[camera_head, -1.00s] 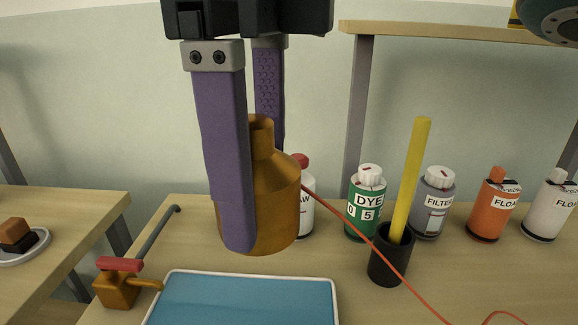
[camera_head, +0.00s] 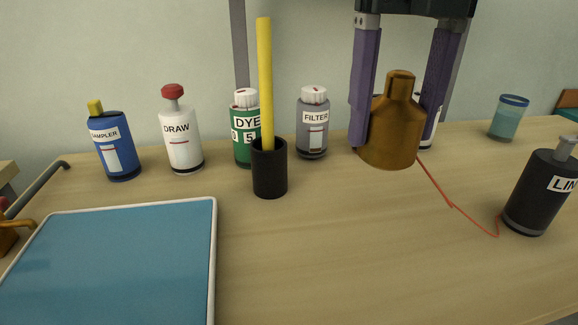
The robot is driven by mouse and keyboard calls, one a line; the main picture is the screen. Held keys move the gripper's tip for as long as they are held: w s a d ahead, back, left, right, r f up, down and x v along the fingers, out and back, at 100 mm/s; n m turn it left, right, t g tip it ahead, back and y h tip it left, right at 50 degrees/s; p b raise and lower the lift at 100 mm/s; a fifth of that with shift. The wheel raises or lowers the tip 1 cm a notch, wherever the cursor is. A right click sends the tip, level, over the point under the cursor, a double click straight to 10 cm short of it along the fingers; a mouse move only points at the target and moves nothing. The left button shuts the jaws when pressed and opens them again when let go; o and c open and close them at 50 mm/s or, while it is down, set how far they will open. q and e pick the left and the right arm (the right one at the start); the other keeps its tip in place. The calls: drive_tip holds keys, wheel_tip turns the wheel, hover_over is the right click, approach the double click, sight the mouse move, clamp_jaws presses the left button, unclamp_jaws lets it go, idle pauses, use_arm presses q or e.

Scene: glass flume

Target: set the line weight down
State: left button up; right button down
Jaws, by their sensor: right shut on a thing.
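The line weight (camera_head: 388,148) is a bronze, bottle-shaped piece with a narrow neck, at the right of the head view. My right gripper (camera_head: 394,128) comes down from above with its two purple fingers on either side of the weight, shut on it. The weight is upright, low over the back part of the table; I cannot tell whether its base touches the wood. A thin orange line (camera_head: 451,205) runs from its lower right to near a black bottle labelled "LIN" (camera_head: 540,195). My left gripper is not in view.
A black cup (camera_head: 269,175) with a yellow stick stands left of the weight. Blue (camera_head: 117,150), white DRAW (camera_head: 181,140), green DYE (camera_head: 244,150) and grey FILTER (camera_head: 312,140) bottles line the back. A blue tray (camera_head: 217,240) lies front left. The front middle is clear.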

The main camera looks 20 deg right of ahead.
wheel_tip(320, 180, down, 8)
drive_tip(key=shift+f+b, duration=0.15)
drive_tip(key=shift+b, duration=0.15)
wheel_tip(320, 180, down, 4)
drive_tip(key=shift+f+b, duration=0.2)
drive_tip(key=shift+b, duration=0.1)
